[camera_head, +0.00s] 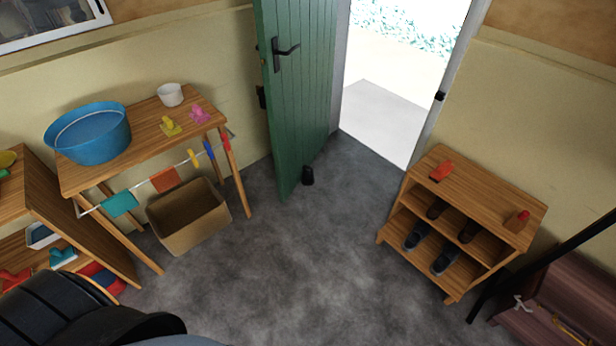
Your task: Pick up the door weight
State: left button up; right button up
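Neither of my grippers shows in the head view.
A wooden table (140,138) with a blue tub (90,146) stands at left, a cardboard box (188,228) below it. A wooden shoe rack (482,196) stands at right, with a dark chest (570,300) nearby. The floor (290,270) between is clear.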

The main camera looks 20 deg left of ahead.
aim_at(307, 180)
jog(key=i+u, duration=0.1)
jog(key=u, duration=0.25)
jog(key=i+u, duration=0.15)
jog(key=u, duration=0.15)
jog(key=i+l+u, duration=0.15)
jog(key=i, duration=0.35)
jog(key=i+l+u, duration=0.1)
jog(key=i, duration=0.4)
jog(key=i+l+u, duration=0.15)
jog(key=i, duration=0.35)
jog(key=i+l+u, duration=0.15)
jog(key=i+l, duration=0.2)
jog(key=i+l+u, duration=0.15)
jog(key=i+l, duration=0.15)
jog(key=i, duration=0.25)
